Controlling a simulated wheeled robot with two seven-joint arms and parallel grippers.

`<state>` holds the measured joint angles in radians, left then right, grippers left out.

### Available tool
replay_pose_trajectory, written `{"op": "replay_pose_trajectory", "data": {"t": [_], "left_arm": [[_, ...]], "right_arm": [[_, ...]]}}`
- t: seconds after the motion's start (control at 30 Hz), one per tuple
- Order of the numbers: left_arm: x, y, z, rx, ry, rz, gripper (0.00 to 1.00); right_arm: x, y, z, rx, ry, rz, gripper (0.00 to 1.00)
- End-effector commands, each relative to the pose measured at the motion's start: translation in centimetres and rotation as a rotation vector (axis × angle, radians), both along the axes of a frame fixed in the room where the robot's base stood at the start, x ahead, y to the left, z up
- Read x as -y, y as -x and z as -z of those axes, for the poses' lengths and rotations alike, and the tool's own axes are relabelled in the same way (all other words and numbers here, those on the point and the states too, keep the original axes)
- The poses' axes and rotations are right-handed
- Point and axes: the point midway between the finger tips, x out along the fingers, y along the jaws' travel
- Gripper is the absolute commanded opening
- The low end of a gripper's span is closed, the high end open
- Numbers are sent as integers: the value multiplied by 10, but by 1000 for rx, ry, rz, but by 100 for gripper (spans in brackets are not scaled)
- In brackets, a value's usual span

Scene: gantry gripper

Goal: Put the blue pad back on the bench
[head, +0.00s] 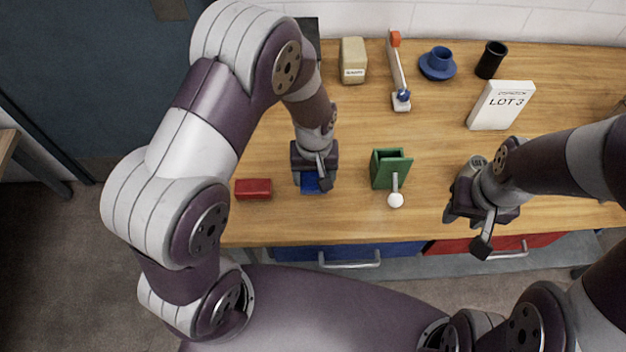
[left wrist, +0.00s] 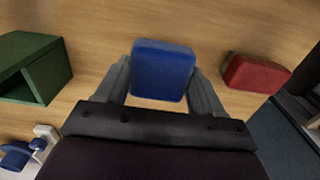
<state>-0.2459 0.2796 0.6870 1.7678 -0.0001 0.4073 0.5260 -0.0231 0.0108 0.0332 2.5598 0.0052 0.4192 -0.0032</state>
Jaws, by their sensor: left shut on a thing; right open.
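The blue pad (left wrist: 163,70) is a small rounded block between the fingers of my left gripper (left wrist: 163,90) in the left wrist view. My left gripper is shut on it. In the head view the pad (head: 311,184) shows partly below my left gripper (head: 318,182), low over the wooden bench (head: 345,225) or touching it; I cannot tell which. The pad is left of the green holder and right of the red block. My right gripper (head: 482,225) is open and empty at the right, near the bench's front edge.
A red block (head: 253,188) lies left of my left gripper. A green holder (head: 390,170) with a white-knobbed lever stands to its right. At the back are a beige box (head: 353,60), a blue cup on a saucer (head: 438,66), a black cup (head: 491,60) and a LOT 3 sign (head: 501,105).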

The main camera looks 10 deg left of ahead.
Motion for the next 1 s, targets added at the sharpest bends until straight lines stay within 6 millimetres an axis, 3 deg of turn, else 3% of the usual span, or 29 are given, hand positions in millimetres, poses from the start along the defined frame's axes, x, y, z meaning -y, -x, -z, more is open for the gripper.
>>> {"op": "replay_pose_trajectory", "data": {"t": [0.23, 0.6, 0.63, 0.7, 1.0], "left_arm": [[-2, 3, 38, -3, -1, 0, 40], [-2, 2, 46, 0, 0, 0, 40], [-2, 2, 46, 0, 0, 0, 71], [-2, 2, 45, 0, 0, 0, 94], [-2, 2, 43, 0, 0, 0, 94]], "right_arm": [[0, 0, -9, 0, 0, 0, 43], [0, 0, -5, 0, 0, 0, 43], [0, 0, -5, -1, 0, 0, 43], [0, 0, -6, 0, 0, 0, 43], [0, 0, -7, 0, 0, 0, 43]]}}
